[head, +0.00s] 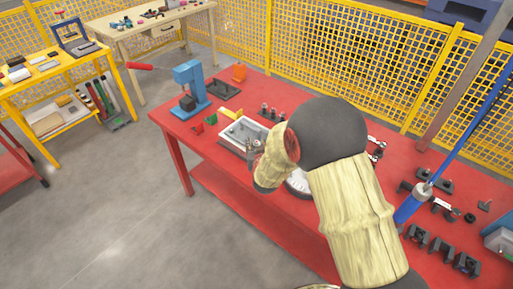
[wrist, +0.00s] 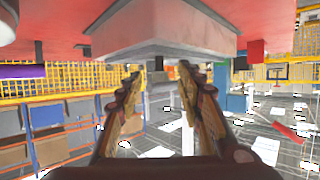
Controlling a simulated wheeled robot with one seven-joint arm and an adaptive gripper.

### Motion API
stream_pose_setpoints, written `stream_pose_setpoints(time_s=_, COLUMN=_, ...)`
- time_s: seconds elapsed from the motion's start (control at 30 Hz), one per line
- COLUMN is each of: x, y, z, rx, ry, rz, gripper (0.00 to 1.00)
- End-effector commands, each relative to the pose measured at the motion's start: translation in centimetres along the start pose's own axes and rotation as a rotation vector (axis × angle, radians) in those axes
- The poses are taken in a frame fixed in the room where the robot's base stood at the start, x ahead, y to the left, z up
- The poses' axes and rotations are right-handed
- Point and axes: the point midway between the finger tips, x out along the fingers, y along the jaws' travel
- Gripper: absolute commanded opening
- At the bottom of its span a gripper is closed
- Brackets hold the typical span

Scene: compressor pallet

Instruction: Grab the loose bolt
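I cannot make out the loose bolt in either view. My gripper (head: 256,148) is at the near right side of a grey rectangular tray (head: 231,143) on the red table, partly hidden by my arm. In the wrist view, which looks upside down, the two fingers of my gripper (wrist: 160,80) are apart. The tray (wrist: 160,45) fills the top centre just beyond the fingertips. Small grey shapes show between the fingertips, but I cannot tell what they are.
A blue press (head: 188,88) stands at the table's far left. Green (head: 211,119) and yellow (head: 231,113) pieces lie beside the tray. My arm hides a white round thing (head: 298,183) in part. Several black fixtures (head: 440,246) and a blue pole (head: 465,135) stand on the right.

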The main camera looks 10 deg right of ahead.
Motion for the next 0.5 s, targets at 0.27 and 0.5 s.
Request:
stream_pose_setpoints(time_s=0.27, x=0.74, y=-0.01, z=-0.05, rx=0.000, ry=-0.001, rz=0.000, gripper=0.37)
stream_pose_setpoints(time_s=0.5, x=0.72, y=-0.02, z=-0.04, rx=0.000, ry=-0.001, rz=0.000, gripper=0.27)
